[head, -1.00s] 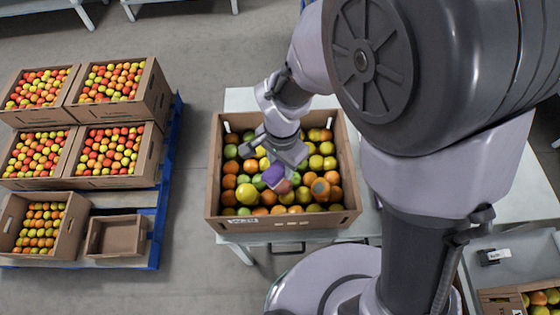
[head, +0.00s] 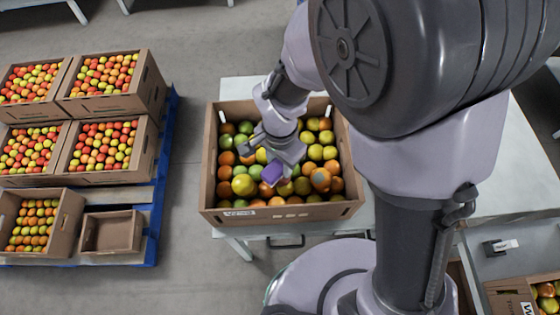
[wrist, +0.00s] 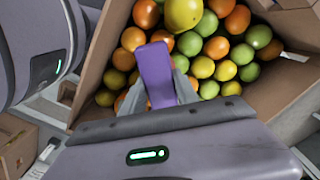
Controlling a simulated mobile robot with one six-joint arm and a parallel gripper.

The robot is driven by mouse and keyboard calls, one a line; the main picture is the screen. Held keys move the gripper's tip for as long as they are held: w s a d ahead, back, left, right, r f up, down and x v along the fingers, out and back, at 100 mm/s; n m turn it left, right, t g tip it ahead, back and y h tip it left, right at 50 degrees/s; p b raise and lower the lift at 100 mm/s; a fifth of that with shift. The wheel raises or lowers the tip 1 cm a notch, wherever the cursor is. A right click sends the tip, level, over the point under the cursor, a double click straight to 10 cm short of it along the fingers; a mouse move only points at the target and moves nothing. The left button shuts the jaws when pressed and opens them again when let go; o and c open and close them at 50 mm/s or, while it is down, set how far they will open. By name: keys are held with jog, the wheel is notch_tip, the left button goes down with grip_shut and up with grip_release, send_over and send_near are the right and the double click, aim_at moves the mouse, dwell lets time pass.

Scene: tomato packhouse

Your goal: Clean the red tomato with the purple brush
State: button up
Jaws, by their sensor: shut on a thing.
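My gripper (head: 283,160) is shut on the purple brush (head: 272,174) over the front middle of a cardboard crate (head: 208,165) of mixed fruit. In the wrist view the brush (wrist: 155,72) is a flat purple block between my fingers (wrist: 160,98), reaching over the fruit. Its underside is hidden, so I cannot tell whether it touches the fruit. I cannot make out the red tomato clearly now; the brush and gripper cover the spot below them. A large yellow fruit (head: 244,185) lies left of the brush, among orange, green and yellow ones.
The crate stands on a pale table (head: 240,90); its walls rise around the fruit. A blue pallet (head: 165,150) at left bears several full crates and a small empty one (head: 112,233). Grey floor (head: 190,60) lies between pallet and table.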

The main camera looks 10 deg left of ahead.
jog(key=shift+f+b, duration=0.4)
dwell(0.3)
jog(key=shift+w+d, duration=0.3)
jog(key=shift+w, duration=0.2)
jog(key=shift+w+d, duration=0.25)
jog(key=shift+w, duration=0.2)
jog(key=shift+s+a+b, duration=0.3)
jog(key=shift+s+a, duration=0.3)
jog(key=shift+s, duration=0.35)
jog(key=shift+s+a+b, duration=0.25)
jog(key=shift+s+a, duration=0.3)
jog(key=shift+s, duration=0.4)
jog(key=shift+w, duration=0.1)
jog(key=shift+w+d, duration=0.6)
jog(key=shift+w, duration=0.3)
jog(key=shift+w+d, duration=0.55)
jog(key=shift+w, duration=0.35)
